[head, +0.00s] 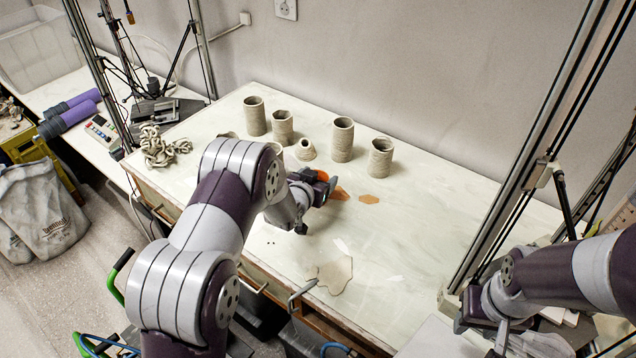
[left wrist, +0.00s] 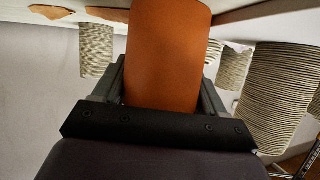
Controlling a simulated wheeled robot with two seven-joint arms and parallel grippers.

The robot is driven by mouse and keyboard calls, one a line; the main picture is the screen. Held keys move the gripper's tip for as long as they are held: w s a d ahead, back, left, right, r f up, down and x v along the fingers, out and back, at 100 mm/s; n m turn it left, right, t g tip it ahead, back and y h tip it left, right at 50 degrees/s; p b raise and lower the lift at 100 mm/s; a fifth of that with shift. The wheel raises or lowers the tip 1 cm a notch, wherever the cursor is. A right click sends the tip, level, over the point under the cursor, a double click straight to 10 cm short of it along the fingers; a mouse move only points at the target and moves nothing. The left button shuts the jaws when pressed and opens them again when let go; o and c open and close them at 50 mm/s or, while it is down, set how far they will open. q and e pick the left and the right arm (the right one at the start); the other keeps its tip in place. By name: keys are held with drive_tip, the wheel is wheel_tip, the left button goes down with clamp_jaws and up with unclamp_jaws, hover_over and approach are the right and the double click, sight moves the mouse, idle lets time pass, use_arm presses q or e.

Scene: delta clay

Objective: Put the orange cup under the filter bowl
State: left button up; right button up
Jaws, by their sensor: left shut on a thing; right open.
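The orange cup (left wrist: 168,55) is between the fingers of my left gripper (left wrist: 160,95), which is shut on it. In the head view, my left gripper (head: 325,190) is over the middle of the pale table, and only a small orange part of the cup (head: 339,193) shows past it. I cannot make out a filter bowl for certain. A small cone-shaped clay piece (head: 305,151) stands among the clay cylinders, and I cannot tell whether it is the bowl. My right gripper (head: 497,340) is open at the lower right, partly cut off by the frame edge.
Several ribbed clay cylinders (head: 342,140) stand along the back of the table (head: 440,235). A flat orange-brown piece (head: 369,198) lies near my left gripper. A coil of clay (head: 160,148) lies at the left. A flat beige scrap (head: 333,274) lies near the front. The table's right part is clear.

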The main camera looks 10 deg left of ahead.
use_arm(q)
drive_tip(key=shift+w+d, duration=0.1)
drive_tip(key=shift+w, duration=0.1)
drive_tip(key=o, duration=1.1)
drive_tip(key=shift+s, duration=0.1)
drive_tip(key=shift+r, duration=0.1)
